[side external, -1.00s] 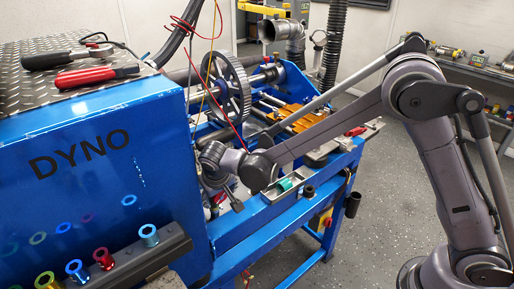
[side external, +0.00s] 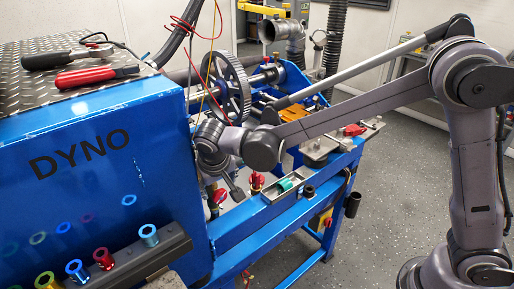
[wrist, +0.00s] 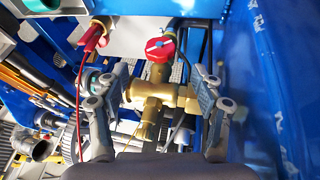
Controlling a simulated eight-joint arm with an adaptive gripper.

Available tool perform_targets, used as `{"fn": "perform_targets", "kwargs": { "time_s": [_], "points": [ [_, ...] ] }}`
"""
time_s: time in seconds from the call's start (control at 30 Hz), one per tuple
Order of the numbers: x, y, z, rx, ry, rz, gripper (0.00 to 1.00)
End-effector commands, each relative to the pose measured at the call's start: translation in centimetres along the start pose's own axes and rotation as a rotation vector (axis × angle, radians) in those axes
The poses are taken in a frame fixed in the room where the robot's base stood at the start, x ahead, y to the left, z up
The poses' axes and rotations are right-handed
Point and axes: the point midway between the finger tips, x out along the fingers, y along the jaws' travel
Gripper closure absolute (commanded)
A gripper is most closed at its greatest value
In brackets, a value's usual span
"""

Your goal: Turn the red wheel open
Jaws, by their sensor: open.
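The red wheel (wrist: 160,46) sits on top of a brass valve body (wrist: 152,92) in the wrist view. In the side view a red wheel (side external: 219,196) shows low beside the blue dyno cabinet, partly hidden near my fingers. My gripper (wrist: 158,76) is open, with one finger on each side of the brass valve in the picture. Nothing is held between the fingers. I cannot tell whether either finger touches the valve. In the side view my gripper (side external: 226,184) points down at the valve area.
A second red handle (wrist: 94,37) is at upper left in the wrist view; a red fitting (side external: 257,181) also shows in the side view. The blue cabinet (side external: 100,165) stands close to my gripper. A metal tray (side external: 285,188) with a green part sits on the frame. Thin red and yellow wires hang nearby.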

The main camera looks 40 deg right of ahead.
Motion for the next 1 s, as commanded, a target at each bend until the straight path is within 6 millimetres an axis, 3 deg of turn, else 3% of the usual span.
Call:
{"fn": "perform_targets", "kwargs": {
  "time_s": [0.27, 0.67, 0.83, 1.0],
  "points": [
    [-0.2, 0.3, 0.0, 0.0, -0.002, -0.011, 0.33],
    [-3.2, 2.9, -0.2, -0.022, -0.004, -0.222, 0.33],
    [-1.7, 2.5, -0.3, -0.023, -0.003, -0.227, 0.33],
    [1.0, 1.9, -0.3, -0.023, -0.002, -0.226, 0.33]
  ]
}}
